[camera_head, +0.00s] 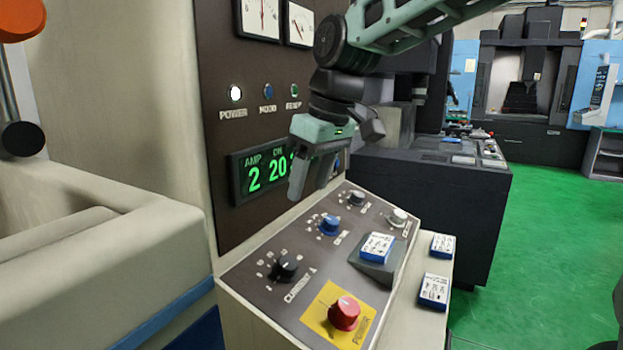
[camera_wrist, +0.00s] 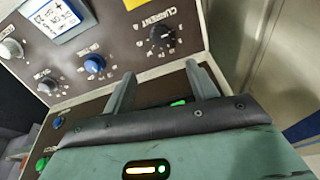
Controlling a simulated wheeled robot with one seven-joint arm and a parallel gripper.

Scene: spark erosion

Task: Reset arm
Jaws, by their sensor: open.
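My arm (camera_head: 345,85) reaches in from the top right of the head view. My gripper (camera_head: 311,180) hangs with its fingers pointing down above the back of the sloped control panel (camera_head: 312,265), in front of the green digital display (camera_head: 264,172). In the wrist view my gripper (camera_wrist: 160,72) shows two fingers spread apart with nothing between them. The fingers appear clear of the knobs. Part of the display is hidden behind my gripper.
The panel carries a black current knob (camera_head: 287,267), a blue knob (camera_head: 330,225), a red power knob (camera_head: 344,313) and a blue-white block (camera_head: 377,247). Two similar blocks lie on the right ledge (camera_head: 418,308). Open green floor (camera_head: 540,260) lies to the right.

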